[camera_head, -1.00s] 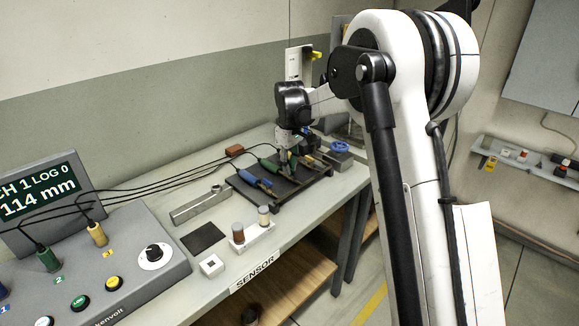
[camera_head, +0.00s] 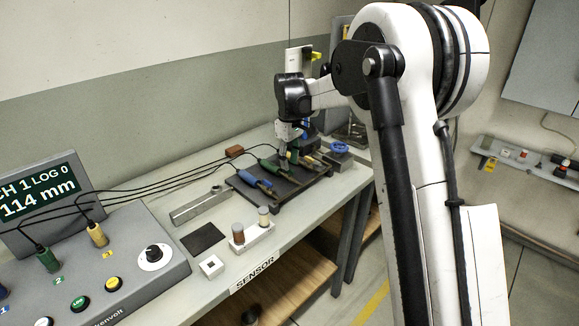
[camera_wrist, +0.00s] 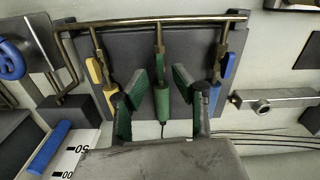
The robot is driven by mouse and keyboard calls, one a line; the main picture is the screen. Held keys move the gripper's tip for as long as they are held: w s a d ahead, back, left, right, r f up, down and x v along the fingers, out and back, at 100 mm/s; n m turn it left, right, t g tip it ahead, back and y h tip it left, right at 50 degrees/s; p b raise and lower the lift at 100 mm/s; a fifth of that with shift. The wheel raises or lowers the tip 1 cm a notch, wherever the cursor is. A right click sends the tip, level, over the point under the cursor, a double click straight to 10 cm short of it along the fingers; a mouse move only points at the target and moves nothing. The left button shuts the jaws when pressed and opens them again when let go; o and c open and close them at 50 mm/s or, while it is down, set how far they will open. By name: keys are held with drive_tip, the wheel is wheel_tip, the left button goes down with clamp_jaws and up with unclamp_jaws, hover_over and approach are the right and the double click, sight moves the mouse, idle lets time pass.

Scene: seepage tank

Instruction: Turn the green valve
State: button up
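In the head view the green handle (camera_head: 268,166) lies on the plate, partly behind my gripper (camera_head: 285,158). In the wrist view my gripper (camera_wrist: 160,82) is open, with one green-padded finger on each side of the green handle and a visible gap at both sides. I cannot tell its exact height above the handle.
A yellow-handled valve (camera_wrist: 95,72) and a blue-handled valve (camera_wrist: 229,66) flank the green one closely. A blue handwheel (camera_wrist: 11,60) is farther left. A metal bar (camera_wrist: 275,97) lies at right. Cables (camera_head: 170,180) cross the bench towards the console (camera_head: 130,260).

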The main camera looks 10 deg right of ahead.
sight(290, 170)
wheel_tip(290, 170, up, 10)
drive_tip(key=shift+f, duration=0.2)
idle(0.3)
drive_tip(key=s+r+m+t, duration=0.2)
drive_tip(key=s+r, duration=0.2)
drive_tip(key=s, duration=0.6)
drive_tip(key=s+r+m+t, duration=0.1)
drive_tip(key=s+r+m, duration=0.15)
drive_tip(key=s, duration=0.85)
drive_tip(key=s+f+m+t, duration=0.1)
drive_tip(key=s+f, duration=0.3)
drive_tip(key=s, duration=0.5)
drive_tip(key=s+f+m+t, duration=0.2)
drive_tip(key=s+f+t, duration=0.1)
drive_tip(key=s, duration=0.7)
drive_tip(key=shift+s+f, duration=0.3)
drive_tip(key=shift+f, duration=0.2)
